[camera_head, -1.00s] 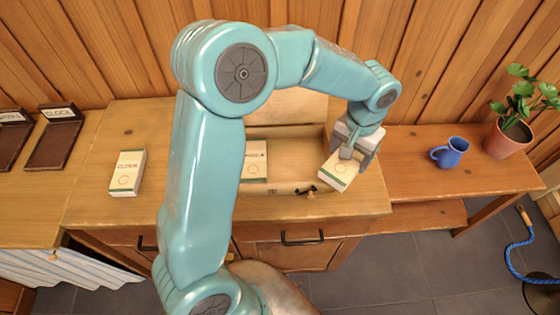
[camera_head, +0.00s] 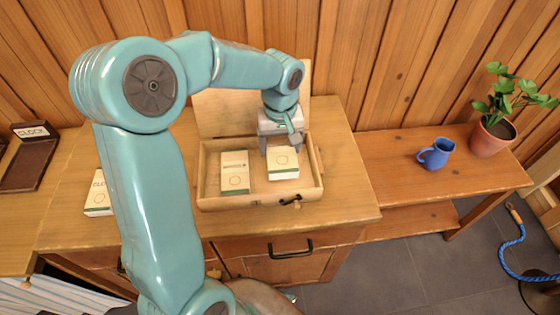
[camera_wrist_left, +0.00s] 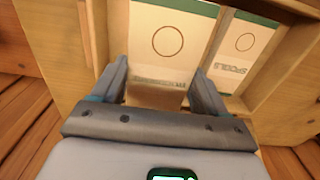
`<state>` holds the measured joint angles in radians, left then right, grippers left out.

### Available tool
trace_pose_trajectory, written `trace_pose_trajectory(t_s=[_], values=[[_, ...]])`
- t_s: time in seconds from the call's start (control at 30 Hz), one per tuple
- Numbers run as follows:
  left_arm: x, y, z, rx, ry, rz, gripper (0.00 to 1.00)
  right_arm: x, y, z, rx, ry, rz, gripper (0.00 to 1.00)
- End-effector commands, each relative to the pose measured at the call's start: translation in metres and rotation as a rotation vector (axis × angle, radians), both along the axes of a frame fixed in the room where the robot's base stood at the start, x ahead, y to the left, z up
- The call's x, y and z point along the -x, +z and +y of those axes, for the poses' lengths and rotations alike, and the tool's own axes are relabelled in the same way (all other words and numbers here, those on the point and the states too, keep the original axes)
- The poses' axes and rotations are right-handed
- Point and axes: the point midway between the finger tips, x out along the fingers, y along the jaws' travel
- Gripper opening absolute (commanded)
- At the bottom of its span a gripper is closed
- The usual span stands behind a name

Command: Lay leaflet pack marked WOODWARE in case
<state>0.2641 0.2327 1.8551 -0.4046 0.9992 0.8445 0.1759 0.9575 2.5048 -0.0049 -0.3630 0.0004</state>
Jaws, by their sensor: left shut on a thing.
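My left gripper (camera_head: 281,144) is shut on a white leaflet pack (camera_head: 283,164) with a green band and a ring mark. It holds the pack flat over the right half of the open wooden case (camera_head: 208,172). I cannot tell whether the pack touches the case floor. In the left wrist view the held pack (camera_wrist_left: 168,45) sits between the fingers (camera_wrist_left: 160,88), its lettering too blurred to read for sure. A second pack (camera_head: 235,180) lies in the left part of the case; in the left wrist view its lettering (camera_wrist_left: 237,60) looks like SPOOLS. My right gripper is out of view.
The case's lid stands open at the back. Another pack (camera_head: 97,197) lies left on the cabinet top, partly behind my arm. A dark tray marked CLOCK (camera_head: 35,160) is at far left. A blue mug (camera_head: 436,153) and a potted plant (camera_head: 492,140) stand on the right bench.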

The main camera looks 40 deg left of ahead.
Motion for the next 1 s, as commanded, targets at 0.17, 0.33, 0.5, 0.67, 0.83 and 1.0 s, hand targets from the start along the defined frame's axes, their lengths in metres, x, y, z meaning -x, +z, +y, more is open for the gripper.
trace_pose_trajectory(t_s=[0.17,0.33,0.5,0.67,0.83,1.0], values=[[-0.001,-0.021,-0.001,0.001,0.0,-0.001,0.39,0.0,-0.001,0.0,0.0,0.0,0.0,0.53],[-0.001,-0.047,-0.001,0.0,-0.001,0.003,0.39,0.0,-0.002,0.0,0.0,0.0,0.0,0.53],[-0.002,-0.064,-0.001,0.0,0.0,-0.001,0.39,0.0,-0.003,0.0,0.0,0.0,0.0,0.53],[-0.002,-0.065,-0.001,0.0,-0.001,-0.003,0.39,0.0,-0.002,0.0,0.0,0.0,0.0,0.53],[-0.002,-0.068,-0.001,0.0,-0.001,-0.003,0.39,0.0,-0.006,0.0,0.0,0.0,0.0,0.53],[-0.002,-0.068,-0.001,0.0,-0.001,-0.001,0.99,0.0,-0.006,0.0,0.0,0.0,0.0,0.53]])
